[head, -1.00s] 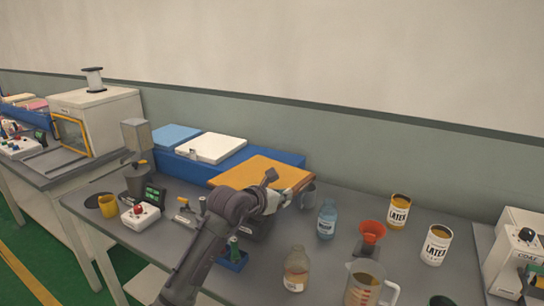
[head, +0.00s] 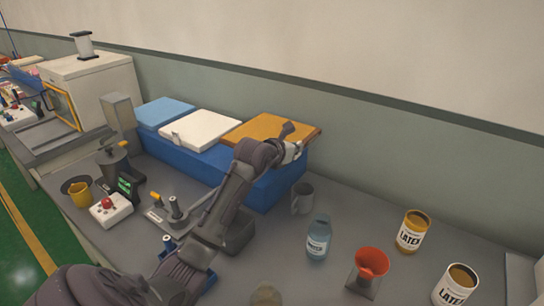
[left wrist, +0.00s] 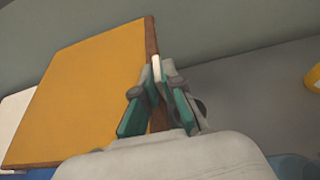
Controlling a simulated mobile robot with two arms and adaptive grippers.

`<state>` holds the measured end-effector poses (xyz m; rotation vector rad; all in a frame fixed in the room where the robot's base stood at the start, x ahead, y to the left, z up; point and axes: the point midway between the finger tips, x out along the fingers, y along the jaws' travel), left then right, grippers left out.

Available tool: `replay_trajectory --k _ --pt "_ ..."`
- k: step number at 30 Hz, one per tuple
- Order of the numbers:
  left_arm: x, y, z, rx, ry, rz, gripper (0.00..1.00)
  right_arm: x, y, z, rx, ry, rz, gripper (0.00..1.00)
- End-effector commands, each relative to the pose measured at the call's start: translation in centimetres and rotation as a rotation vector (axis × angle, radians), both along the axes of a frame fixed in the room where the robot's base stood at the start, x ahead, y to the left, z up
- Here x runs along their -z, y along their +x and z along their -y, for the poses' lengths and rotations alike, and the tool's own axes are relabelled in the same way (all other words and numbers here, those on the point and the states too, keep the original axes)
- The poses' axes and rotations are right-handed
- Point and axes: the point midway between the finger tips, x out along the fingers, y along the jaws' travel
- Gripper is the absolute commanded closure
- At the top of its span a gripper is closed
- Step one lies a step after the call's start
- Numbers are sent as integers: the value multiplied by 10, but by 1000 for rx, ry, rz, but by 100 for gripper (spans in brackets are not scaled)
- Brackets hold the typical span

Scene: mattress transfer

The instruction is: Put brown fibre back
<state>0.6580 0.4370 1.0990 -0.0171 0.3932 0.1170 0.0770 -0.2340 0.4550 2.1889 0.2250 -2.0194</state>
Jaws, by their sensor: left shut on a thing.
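The brown fibre (head: 268,130) is an orange-brown square slab with a darker edge. It lies over the right end of the long blue box (head: 272,186), beside a white slab (head: 200,130) and a light blue slab (head: 164,112). My left gripper (head: 292,149) is at the fibre's right side, shut on its edge. In the left wrist view, the fibre (left wrist: 85,90) fills the left side, and the teal-padded fingers (left wrist: 157,92) straddle its brown edge. Whether the fibre fully touches the box is hidden by my arm. My right gripper is out of view.
A grey mug (head: 302,198) stands close to the box's right end. A blue bottle (head: 318,240), an orange funnel (head: 372,262) and latex cans (head: 412,231) stand to the right. A red-button control box (head: 110,209) and a yellow cup (head: 79,194) are at left.

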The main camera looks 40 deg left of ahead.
Motion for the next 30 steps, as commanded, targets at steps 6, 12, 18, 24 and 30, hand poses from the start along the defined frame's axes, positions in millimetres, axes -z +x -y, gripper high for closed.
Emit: replay_trajectory --k 6,12,18,24,30 --pt "27 -6 -50 -3 2 -2 100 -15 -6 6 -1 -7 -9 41" --pt "40 -8 -71 -1 2 3 100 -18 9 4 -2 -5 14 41" --pt "63 -9 -72 0 -1 -2 100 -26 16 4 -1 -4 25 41" --pt "82 -8 -72 0 1 3 100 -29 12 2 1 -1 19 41" --pt "82 -8 -72 1 2 4 100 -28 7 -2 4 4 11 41"
